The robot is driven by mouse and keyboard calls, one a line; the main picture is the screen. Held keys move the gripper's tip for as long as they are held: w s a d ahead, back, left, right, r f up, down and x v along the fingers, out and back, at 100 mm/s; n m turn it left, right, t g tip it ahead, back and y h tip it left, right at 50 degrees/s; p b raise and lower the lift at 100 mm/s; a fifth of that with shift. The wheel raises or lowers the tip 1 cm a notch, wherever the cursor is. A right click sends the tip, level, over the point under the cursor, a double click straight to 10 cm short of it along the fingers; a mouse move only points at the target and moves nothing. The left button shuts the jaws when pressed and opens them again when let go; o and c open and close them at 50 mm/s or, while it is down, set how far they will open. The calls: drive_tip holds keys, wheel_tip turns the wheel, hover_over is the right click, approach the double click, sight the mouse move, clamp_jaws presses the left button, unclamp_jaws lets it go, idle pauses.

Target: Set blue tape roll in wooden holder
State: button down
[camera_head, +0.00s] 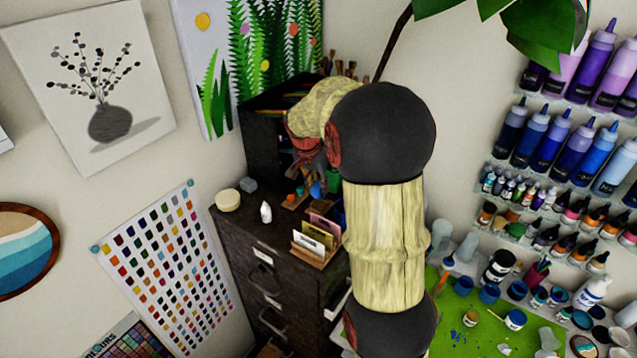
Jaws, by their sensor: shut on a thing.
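My gripper (310,158), red and dark, hangs over the top of the dark cabinet, partly hidden by my own arm. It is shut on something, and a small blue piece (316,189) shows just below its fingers. This looks like the blue tape roll, but it is too small to see its shape. A small orange-brown wooden piece (293,202) stands on the cabinet top just left of the blue piece. A wooden rack (313,257) with upright cards stands nearer the front edge. I cannot tell which is the wooden holder.
The dark cabinet (262,262) has a raised shelf unit (262,135) at its back. A cream round (228,200) and a white bottle (266,211) stand at the left of its top. A green mat (455,335) with several paint pots lies at right.

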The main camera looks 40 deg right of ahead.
drive_tip(key=shift+f+b, duration=1.3)
drive_tip(key=shift+f, duration=0.45)
drive_tip(key=c, duration=1.6)
unclamp_jaws()
drive_tip(key=o, duration=0.3)
drive_tip(key=shift+o, duration=1.2)
drive_tip(key=shift+r, duration=0.1)
drive_tip(key=shift+r+p, duration=1.85)
drive_tip(key=shift+r, duration=2.05)
